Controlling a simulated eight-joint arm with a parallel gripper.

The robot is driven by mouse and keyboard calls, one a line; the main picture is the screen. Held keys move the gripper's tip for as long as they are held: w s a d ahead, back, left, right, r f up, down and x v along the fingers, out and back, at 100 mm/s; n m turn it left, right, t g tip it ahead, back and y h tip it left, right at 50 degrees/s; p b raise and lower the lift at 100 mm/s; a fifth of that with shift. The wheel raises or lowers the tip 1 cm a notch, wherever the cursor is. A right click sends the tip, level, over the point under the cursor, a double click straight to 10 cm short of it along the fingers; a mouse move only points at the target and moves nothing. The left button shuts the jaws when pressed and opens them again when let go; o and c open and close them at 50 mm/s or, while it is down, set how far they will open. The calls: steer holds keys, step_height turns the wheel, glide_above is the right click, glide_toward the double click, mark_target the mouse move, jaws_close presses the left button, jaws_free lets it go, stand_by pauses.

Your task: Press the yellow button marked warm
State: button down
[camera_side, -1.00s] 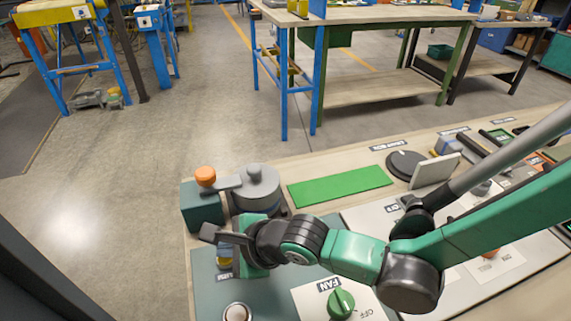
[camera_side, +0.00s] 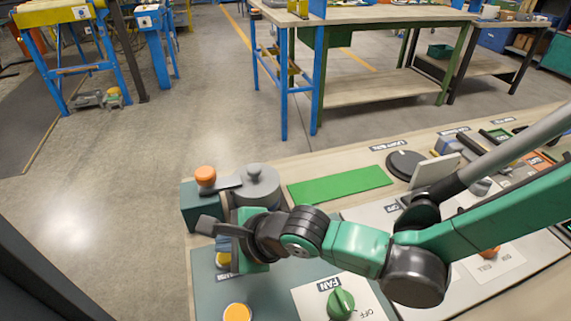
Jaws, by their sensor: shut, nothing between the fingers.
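The yellow button (camera_side: 222,260) is on the grey-green panel (camera_side: 205,295) at the near left of the bench. A partly hidden label lies just in front of it; I cannot read it fully. My gripper (camera_side: 238,258) is shut and empty, right beside the button in the picture, and covers part of it. Its fingertips are hard to make out, so I cannot tell whether they touch the button. A round lamp (camera_side: 237,313) nearer on the same panel glows orange.
A green FAN knob (camera_side: 341,304) on a white plate is right of the lamp. A grey lidded pot (camera_side: 258,187) and an orange-topped knob (camera_side: 206,177) on a dark green box stand close behind my gripper. A flat green mat (camera_side: 340,186) lies farther back.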

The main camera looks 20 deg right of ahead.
steer(key=shift+r, duration=2.5)
steer(key=shift+w+d+r, duration=0.1)
steer(key=shift+d, duration=0.15)
steer(key=w+d+r+n+t+h, duration=0.1)
steer(key=d+r+n+h, duration=0.2)
steer(key=d, duration=0.6)
steer(key=w+d+r+n, duration=0.1)
steer(key=d+r+n, duration=0.1)
steer(key=d+n, duration=0.5)
steer(key=s+d+n+h, duration=0.1)
steer(key=s+d+n, duration=0.2)
steer(key=d, duration=0.5)
steer(key=s+d+n+h, duration=0.2)
steer(key=s+d+n, duration=0.2)
steer(key=d, duration=0.4)
steer(key=shift+s+d+n+g, duration=0.15)
steer(key=shift+s+n+g, duration=0.2)
steer(key=shift+n, duration=0.45)
